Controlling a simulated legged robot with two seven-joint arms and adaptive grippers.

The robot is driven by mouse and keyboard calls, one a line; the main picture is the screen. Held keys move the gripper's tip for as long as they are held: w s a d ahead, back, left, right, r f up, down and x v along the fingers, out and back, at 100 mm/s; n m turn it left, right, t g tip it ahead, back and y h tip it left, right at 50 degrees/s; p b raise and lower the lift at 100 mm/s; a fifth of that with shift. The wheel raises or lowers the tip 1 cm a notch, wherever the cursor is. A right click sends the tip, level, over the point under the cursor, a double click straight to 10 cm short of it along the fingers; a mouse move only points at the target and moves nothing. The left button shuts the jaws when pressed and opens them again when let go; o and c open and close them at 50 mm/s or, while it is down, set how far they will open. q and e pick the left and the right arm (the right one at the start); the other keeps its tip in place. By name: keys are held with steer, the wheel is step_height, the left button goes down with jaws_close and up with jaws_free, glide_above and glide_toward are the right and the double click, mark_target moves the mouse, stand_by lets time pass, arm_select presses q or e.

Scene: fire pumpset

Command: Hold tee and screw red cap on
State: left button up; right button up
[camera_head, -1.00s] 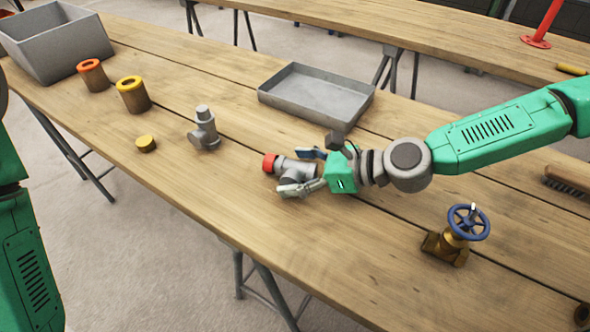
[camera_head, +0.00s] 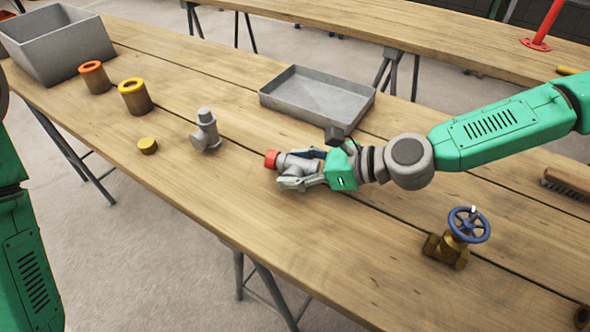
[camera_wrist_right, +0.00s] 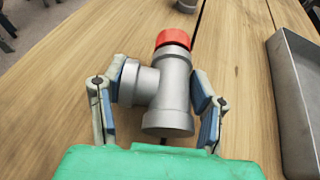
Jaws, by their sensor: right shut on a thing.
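A grey pipe tee with a red cap on its far end is in my right gripper (camera_head: 308,168), over the middle of the bench. The tee (camera_wrist_right: 170,95) fills the right wrist view between my two fingers, and its side branch points left against the left finger. The red cap (camera_wrist_right: 173,38) sits on the end that points away from my palm; how far it is screwed on I cannot tell. The cap also shows in the head view (camera_head: 271,159). My left arm shows only at the left edge, and its gripper is out of view.
A second grey fitting (camera_head: 206,131) stands to the left, near a small yellow cap (camera_head: 147,145). Cylinders with orange (camera_head: 95,76) and yellow (camera_head: 134,96) tops stand farther left, beside a grey bin (camera_head: 52,45). A grey tray (camera_head: 317,97) lies behind my gripper. A brass valve (camera_head: 456,240) stands at front right.

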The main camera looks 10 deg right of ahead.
mark_target(295, 162)
step_height(295, 162, up, 9)
steer(key=shift+f+p, duration=0.2)
steer(key=shift+p, duration=0.7)
steer(key=o, duration=0.6)
steer(key=c, duration=0.8)
steer(key=shift+w, duration=0.1)
